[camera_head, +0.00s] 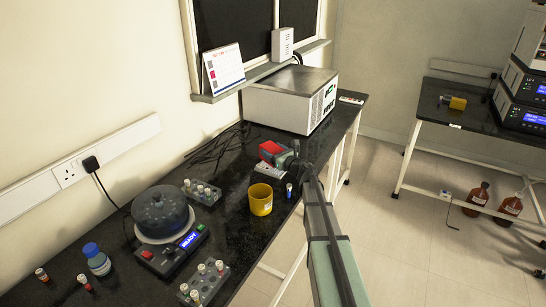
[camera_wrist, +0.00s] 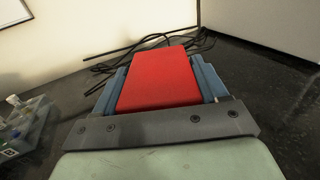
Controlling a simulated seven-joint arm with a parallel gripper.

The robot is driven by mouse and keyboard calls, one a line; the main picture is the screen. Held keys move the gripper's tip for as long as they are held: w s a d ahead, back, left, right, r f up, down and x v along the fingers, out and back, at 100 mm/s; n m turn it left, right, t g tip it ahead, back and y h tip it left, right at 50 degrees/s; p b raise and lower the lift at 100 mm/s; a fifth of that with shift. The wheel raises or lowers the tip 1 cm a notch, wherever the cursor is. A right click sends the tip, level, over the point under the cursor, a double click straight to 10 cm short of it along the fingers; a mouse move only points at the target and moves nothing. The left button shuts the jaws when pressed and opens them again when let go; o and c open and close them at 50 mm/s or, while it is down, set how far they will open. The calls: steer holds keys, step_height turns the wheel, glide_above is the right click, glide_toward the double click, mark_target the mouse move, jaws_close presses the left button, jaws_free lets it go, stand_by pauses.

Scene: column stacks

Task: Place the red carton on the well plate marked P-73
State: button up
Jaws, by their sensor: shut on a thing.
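The red carton (camera_head: 270,149) is between the fingers of my gripper (camera_head: 283,157) over the middle of the dark bench. In the wrist view the red carton (camera_wrist: 157,80) fills the space between the two blue-grey fingers of my gripper (camera_wrist: 160,86), which is shut on it. I cannot tell how far its underside is from the bench. I cannot make out a well plate marked P-73 in either view. A small flat white item (camera_head: 351,100) lies at the bench's far end, and its marking is too small to read.
A yellow cup (camera_head: 260,200) and a small blue-capped tube (camera_head: 289,191) stand close to my gripper. A tube rack (camera_head: 202,192), a dark round machine (camera_head: 162,214) and another rack (camera_head: 203,284) stand nearer. Black cables (camera_head: 215,147) lie left, and a large white box (camera_head: 290,99) stands behind.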

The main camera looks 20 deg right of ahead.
mark_target(281, 150)
steer(key=shift+f, duration=1.2)
steer(key=shift+f, duration=0.15)
steer(key=o, duration=1.1)
steer(key=shift+s+d, duration=0.1)
steer(key=shift+s, duration=0.15)
steer(key=v, duration=0.4)
steer(key=shift+s, duration=0.15)
step_height(281, 150, up, 6)
steer(key=shift+d+f, duration=0.1)
steer(key=shift+r, duration=0.75)
